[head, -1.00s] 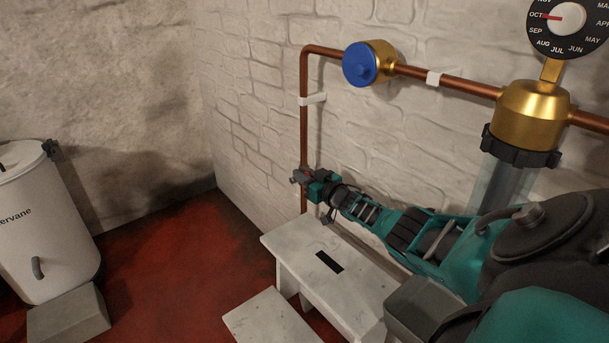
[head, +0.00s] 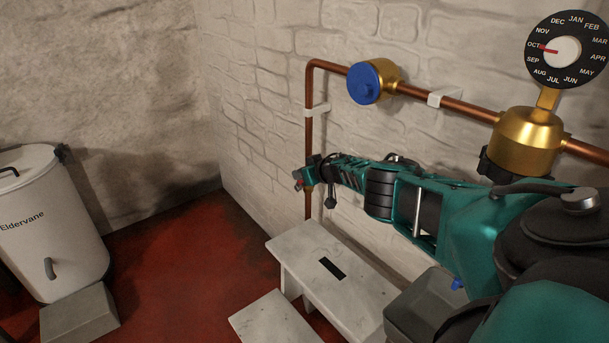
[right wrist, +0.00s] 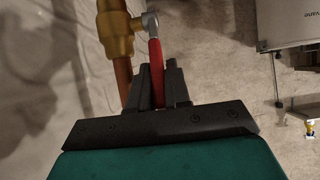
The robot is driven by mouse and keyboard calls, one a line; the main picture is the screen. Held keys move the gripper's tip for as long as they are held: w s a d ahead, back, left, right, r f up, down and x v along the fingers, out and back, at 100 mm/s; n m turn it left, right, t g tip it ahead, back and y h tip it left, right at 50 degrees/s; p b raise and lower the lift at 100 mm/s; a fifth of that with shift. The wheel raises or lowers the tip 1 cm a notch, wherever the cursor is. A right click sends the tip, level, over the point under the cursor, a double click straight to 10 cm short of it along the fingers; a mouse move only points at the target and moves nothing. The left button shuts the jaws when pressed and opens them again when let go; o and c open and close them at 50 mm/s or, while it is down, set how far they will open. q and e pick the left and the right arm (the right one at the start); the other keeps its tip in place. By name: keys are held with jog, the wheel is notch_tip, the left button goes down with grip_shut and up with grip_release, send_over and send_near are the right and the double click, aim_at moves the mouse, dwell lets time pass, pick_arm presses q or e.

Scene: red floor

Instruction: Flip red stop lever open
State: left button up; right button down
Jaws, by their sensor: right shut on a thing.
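The red stop lever (right wrist: 155,60) shows in the right wrist view. It runs from a grey metal pivot beside the brass valve body (right wrist: 115,32) down between my right gripper's fingers (right wrist: 158,88). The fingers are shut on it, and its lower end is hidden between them. The lever lies roughly along the copper pipe (right wrist: 123,78) in that view. In the head view my right gripper (head: 304,180) is at the lower part of the vertical copper pipe (head: 309,130), covering the valve. My left gripper is not in view.
A white step stool (head: 300,245) stands below my right arm by the brick wall. A blue-capped brass fitting (head: 365,82) and a brass filter head with a month dial (head: 566,50) sit on the pipe above. A white Eldervane canister (head: 50,225) stands left. Red floor between is clear.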

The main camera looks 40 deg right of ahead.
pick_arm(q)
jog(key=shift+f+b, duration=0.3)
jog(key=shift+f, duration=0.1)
pick_arm(e)
jog(key=shift+w+a+f+g, duration=0.15)
jog(key=shift+w+a+g, duration=0.15)
jog(key=shift+a+g, duration=0.1)
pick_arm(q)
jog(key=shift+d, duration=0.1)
pick_arm(e)
jog(key=shift+d, duration=0.15)
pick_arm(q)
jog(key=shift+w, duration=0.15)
pick_arm(e)
jog(key=c, duration=1.2)
grip_release()
jog(key=shift+w+d, duration=0.1)
jog(key=shift+o, duration=0.2)
jog(key=shift+d+r, duration=0.1)
jog(key=shift+r, duration=0.1)
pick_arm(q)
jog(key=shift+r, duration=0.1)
pick_arm(e)
jog(key=shift+r, duration=0.1)
